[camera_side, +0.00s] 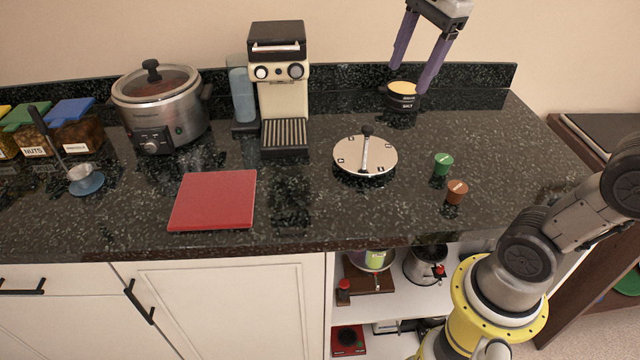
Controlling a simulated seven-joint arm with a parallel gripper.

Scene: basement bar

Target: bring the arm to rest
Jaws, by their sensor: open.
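My gripper (411,75) is at the top right of the side view, with its two purple fingers spread apart and pointing down. A small round container (402,97) with a dark side and a yellowish top stands on the counter at or just below the fingertips. One finger overlaps its right edge in the picture; I cannot tell whether they touch. My arm's lower links show at the right, in front of the counter's right end. The part of the arm between them and the gripper is out of view.
The dark speckled counter (310,205) holds a slow cooker (160,108), a coffee machine (280,90), a red board (213,200), a round silver disc with a handle (350,157), a green cap (443,163), a brown cap (457,191) and labelled jars (75,130). A wall stands behind.

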